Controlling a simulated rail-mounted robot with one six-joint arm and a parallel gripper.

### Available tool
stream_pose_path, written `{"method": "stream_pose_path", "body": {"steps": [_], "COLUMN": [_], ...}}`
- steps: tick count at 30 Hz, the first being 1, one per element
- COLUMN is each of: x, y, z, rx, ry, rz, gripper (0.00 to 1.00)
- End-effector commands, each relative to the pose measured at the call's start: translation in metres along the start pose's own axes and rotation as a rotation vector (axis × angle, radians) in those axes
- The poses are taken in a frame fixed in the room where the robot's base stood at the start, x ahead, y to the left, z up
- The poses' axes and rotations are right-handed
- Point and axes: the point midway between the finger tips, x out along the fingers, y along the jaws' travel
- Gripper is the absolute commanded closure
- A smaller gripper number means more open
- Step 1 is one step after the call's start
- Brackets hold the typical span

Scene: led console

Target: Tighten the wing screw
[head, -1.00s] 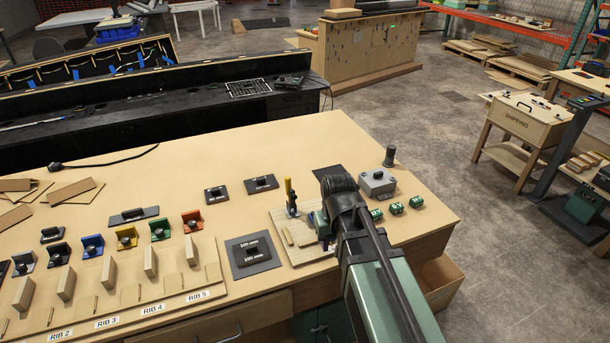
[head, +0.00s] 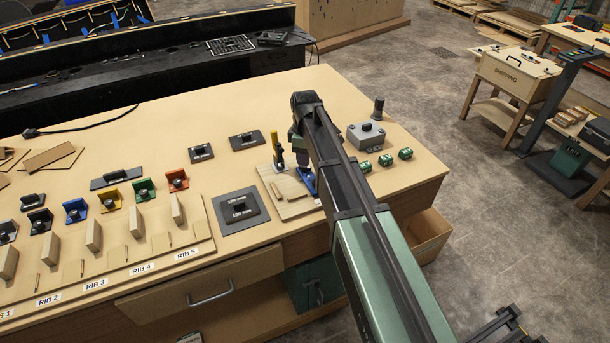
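No wing screw can be made out in the head view. A light wooden fixture board (head: 292,207) lies near the table's front edge, with a yellow-handled clamp (head: 276,150) standing at its back left. A blue part (head: 308,181) shows at the board's right side, partly covered by my arm. My gripper (head: 297,151) points down over the back right of the board, close to the blue part. My wrist and forearm hide most of it, so its fingers and anything between them cannot be seen.
A dark gauge plate (head: 240,210) lies left of the board. Colored brackets (head: 143,190) and rib slots fill the left. The table's back middle is clear.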

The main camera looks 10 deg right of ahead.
Motion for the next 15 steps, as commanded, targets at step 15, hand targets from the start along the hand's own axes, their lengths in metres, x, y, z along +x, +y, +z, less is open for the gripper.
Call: {"method": "stream_pose_path", "body": {"steps": [15], "x": [0.038], "y": [0.000], "z": [0.000], "rx": [0.001], "ry": [0.000], "rz": [0.000], "gripper": [0.67]}}
